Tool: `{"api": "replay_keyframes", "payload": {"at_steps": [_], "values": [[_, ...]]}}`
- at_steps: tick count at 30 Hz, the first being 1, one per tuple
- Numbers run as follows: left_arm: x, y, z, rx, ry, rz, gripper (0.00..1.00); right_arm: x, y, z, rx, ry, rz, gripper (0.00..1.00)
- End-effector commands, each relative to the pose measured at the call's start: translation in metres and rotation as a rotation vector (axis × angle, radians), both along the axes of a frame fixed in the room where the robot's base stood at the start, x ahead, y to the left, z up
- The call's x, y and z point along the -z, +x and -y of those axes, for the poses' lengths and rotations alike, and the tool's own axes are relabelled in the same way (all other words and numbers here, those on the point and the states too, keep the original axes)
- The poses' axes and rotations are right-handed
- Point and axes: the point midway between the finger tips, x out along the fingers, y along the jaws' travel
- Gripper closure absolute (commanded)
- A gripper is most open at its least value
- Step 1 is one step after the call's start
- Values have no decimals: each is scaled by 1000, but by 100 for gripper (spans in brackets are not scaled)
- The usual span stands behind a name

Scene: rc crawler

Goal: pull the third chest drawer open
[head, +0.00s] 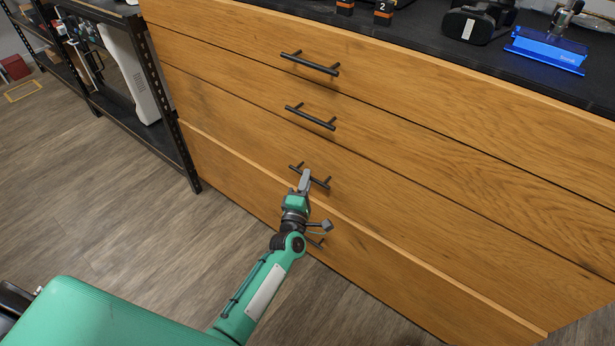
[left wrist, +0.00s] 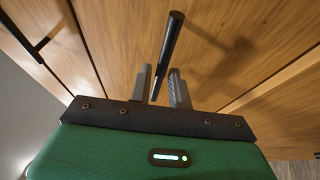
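The wooden chest has a stack of wide drawer fronts, each with a black bar handle. The third drawer (head: 420,235) looks flush with the front above it. Its handle (head: 321,183) is partly covered by my left gripper (head: 305,178), which reaches it from below. In the left wrist view the handle bar (left wrist: 174,35) runs down between the two fingers of my left gripper (left wrist: 160,82). The fingers stand apart on either side of the bar, with a small gap showing; firm contact cannot be seen. My right gripper is not in view.
The upper handles (head: 310,63) and (head: 310,117) stick out above. A pale edge (head: 400,252) runs along the top of the lowest front (head: 400,290). A black metal shelf (head: 165,135) stands left of the chest.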

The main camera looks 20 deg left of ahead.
Motion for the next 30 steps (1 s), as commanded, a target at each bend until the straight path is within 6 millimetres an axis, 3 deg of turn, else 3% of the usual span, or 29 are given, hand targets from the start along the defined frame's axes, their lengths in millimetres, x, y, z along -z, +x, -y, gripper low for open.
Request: {"api": "replay_keyframes", "payload": {"at_steps": [6, 15, 18, 19, 30], "values": [[-3, 16, -1, 0, 0, 0, 81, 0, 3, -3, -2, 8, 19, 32], [-3, 17, -1, 0, 1, -1, 81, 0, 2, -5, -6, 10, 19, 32], [-3, 17, -1, 0, 1, -1, 98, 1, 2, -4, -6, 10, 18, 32], [-3, 17, -1, 0, 1, -1, 100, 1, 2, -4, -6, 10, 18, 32], [-3, 16, -1, 0, 1, -2, 100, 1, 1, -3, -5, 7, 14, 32]]}}
